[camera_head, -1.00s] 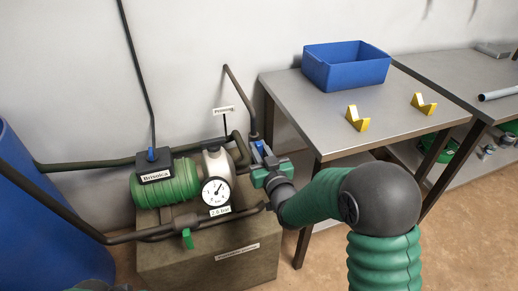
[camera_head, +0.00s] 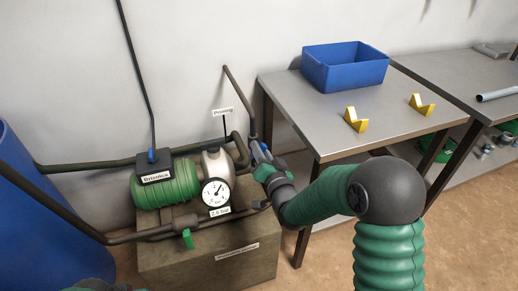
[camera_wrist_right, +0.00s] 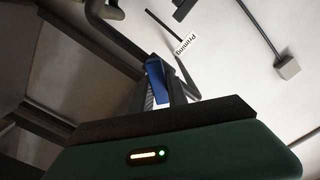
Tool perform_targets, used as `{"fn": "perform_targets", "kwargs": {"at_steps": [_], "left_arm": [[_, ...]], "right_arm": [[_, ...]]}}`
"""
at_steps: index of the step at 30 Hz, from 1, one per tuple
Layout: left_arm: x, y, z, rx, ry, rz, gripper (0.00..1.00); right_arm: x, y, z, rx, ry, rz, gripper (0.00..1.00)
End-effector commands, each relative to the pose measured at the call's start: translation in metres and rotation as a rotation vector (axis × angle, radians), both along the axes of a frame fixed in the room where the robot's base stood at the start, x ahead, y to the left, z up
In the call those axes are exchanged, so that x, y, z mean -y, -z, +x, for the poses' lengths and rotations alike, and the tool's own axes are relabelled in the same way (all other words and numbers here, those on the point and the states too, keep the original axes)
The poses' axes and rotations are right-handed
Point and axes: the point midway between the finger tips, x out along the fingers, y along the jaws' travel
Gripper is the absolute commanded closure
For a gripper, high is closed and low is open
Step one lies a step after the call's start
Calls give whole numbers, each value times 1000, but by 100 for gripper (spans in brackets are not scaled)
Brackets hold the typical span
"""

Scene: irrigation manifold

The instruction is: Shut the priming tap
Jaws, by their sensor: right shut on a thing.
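The priming tap's blue lever (camera_head: 264,148) is at the right end of the pump, below the small "Priming" sign (camera_head: 222,112). My right gripper (camera_head: 259,152) is at the lever, partly hiding it and the tap body. In the right wrist view the blue lever (camera_wrist_right: 156,82) stands between the two dark fingers of the right gripper (camera_wrist_right: 163,90), which is shut on it. The "Priming" sign also shows there (camera_wrist_right: 186,47).
The green pump (camera_head: 166,186) with a gauge (camera_head: 215,192) sits on a block (camera_head: 205,262). Dark pipes run around it. A blue tank (camera_head: 40,220) is at left. The grey table (camera_head: 390,130) beside my right arm carries a blue bin (camera_head: 345,72) and yellow holders (camera_head: 356,120).

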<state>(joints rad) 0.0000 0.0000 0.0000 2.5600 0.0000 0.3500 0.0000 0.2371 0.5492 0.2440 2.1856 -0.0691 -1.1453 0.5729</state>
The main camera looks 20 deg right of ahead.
Motion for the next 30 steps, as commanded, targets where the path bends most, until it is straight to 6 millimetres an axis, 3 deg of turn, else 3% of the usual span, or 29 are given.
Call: {"fn": "perform_targets", "kwargs": {"at_steps": [21,30], "left_arm": [[0,-25,0,0,0,0,66],[0,-33,0,0,0,0,66]], "right_arm": [[6,5,0,-26,7,670,100],[7,8,0,-33,8,868,100]]}}
